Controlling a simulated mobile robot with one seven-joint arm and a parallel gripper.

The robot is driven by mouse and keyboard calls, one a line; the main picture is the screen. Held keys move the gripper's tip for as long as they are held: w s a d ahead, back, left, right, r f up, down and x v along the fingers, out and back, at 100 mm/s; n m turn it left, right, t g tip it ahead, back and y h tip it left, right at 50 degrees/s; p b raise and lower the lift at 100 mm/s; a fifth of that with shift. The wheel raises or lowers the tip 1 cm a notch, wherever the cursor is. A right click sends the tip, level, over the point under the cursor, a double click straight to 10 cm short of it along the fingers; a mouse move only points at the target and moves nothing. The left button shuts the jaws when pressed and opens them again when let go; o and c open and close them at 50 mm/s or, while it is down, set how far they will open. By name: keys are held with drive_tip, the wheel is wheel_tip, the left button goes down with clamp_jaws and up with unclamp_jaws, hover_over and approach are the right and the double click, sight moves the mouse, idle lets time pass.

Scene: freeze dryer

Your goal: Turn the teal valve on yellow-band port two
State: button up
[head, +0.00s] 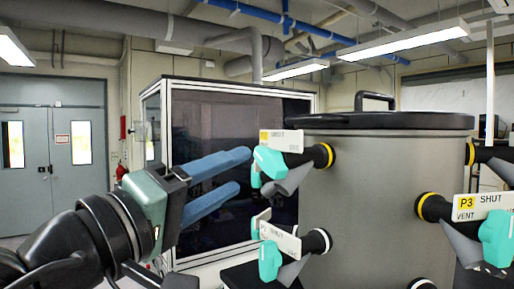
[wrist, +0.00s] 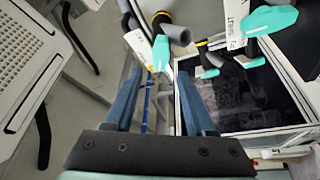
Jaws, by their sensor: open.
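A grey drum (head: 375,190) carries several valves with teal handles and tagged labels. The upper left valve has a yellow band (head: 327,155), a yellow-tagged label (head: 281,140) too small to read surely, and a teal handle (head: 268,162). Below it, a white-banded valve has a teal handle (head: 270,260). At right, a yellow-banded valve has a label (head: 482,207) reading P3 SHUT VENT and a teal handle (head: 496,238). My gripper (head: 242,172) is open and empty, its blue fingertips just left of the upper left handle, apparently apart from it. Teal handles (wrist: 160,52) also show beyond the fingers in the wrist view.
A dark-windowed cabinet (head: 230,125) stands behind the gripper. Another yellow-banded valve with a teal handle (head: 505,170) sticks out at the right edge. Grey double doors (head: 55,150) are at far left. A perforated light surface (wrist: 25,60) lies left in the wrist view.

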sight(262, 160)
drive_tip(key=p+x, duration=0.2)
drive_tip(key=x, duration=0.4)
drive_tip(key=shift+w+d, duration=0.15)
drive_tip(key=shift+c, duration=0.2)
clamp_jaws()
